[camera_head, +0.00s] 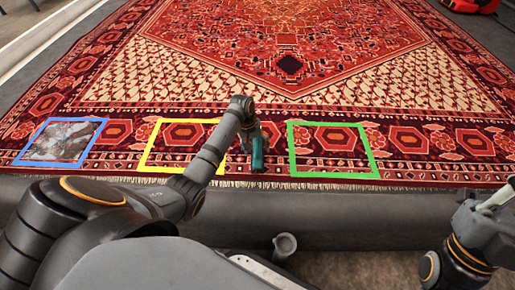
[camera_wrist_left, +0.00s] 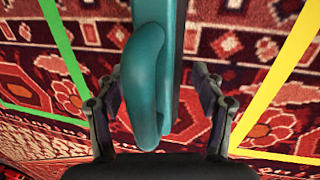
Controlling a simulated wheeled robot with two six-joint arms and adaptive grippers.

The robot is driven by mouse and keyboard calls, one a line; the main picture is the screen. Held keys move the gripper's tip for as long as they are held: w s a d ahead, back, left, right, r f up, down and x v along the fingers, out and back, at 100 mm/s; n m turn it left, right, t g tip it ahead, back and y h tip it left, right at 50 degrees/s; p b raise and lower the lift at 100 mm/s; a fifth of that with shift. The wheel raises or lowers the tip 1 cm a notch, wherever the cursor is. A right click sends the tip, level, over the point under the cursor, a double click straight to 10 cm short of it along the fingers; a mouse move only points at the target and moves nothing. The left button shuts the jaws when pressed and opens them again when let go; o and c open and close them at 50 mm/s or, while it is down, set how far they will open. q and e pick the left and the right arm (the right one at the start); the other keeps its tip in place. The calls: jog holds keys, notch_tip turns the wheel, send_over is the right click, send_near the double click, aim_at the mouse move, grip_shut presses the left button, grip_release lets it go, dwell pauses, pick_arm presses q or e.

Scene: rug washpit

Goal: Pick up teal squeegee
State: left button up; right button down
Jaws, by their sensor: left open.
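The teal squeegee (camera_head: 258,153) is over the front part of the rug, between the yellow and green outlines. My left gripper (camera_head: 252,138) is at it, mostly hidden by my own arm in the head view. In the left wrist view, the teal handle (camera_wrist_left: 146,85) with its rounded loop lies between the two fingers of my left gripper (camera_wrist_left: 160,105). The fingers are spread, with a visible gap on each side of the handle. Part of my right arm shows at the lower right of the head view; its fingers are not visible.
The patterned red rug (camera_head: 290,65) covers most of the floor ahead. A blue outline (camera_head: 60,119) around a grey stained patch (camera_head: 62,142), a yellow outline (camera_head: 150,146) and a green outline (camera_head: 334,175) lie along its front. A red object (camera_head: 470,5) is at the far right.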

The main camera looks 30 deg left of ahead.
pick_arm(q)
jog(key=c, duration=1.4)
